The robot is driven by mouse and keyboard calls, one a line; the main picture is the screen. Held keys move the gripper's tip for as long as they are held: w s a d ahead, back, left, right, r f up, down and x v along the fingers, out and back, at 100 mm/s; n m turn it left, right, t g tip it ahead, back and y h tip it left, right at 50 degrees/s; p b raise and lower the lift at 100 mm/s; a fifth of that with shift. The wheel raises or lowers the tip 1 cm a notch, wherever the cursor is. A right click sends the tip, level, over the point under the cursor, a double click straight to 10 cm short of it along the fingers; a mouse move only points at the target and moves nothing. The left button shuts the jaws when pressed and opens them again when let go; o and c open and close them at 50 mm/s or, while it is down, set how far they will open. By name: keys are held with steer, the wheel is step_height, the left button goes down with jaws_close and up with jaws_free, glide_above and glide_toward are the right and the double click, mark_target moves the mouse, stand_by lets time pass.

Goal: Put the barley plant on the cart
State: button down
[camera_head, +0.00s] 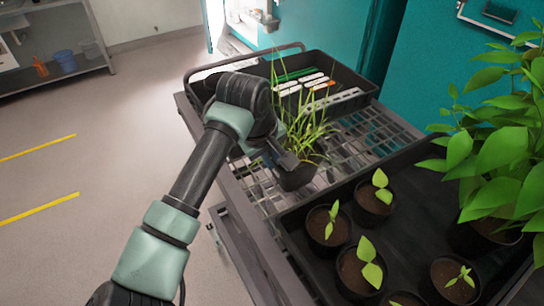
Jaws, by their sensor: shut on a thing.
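The barley plant (304,130), a tuft of thin grassy leaves in a small dark pot, is in the middle of the view. My gripper (286,160) is shut on its pot, reaching in from the left, and my wrist hides part of the leaves. The pot is upright, over the grey mesh top of what looks like the cart (366,132). I cannot tell whether the pot touches the mesh.
A black tray (414,170) with several seedling pots and a large leafy plant (500,145) fills the near right. A dark bin (345,80) with labels and green items stands behind. Bare mesh lies between them. A shelf (55,75) stands far left.

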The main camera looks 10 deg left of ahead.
steer(key=c, duration=1.4)
jaws_free()
steer(key=shift+f, duration=0.1)
steer(key=o, duration=0.4)
steer(key=shift+o, duration=0.2)
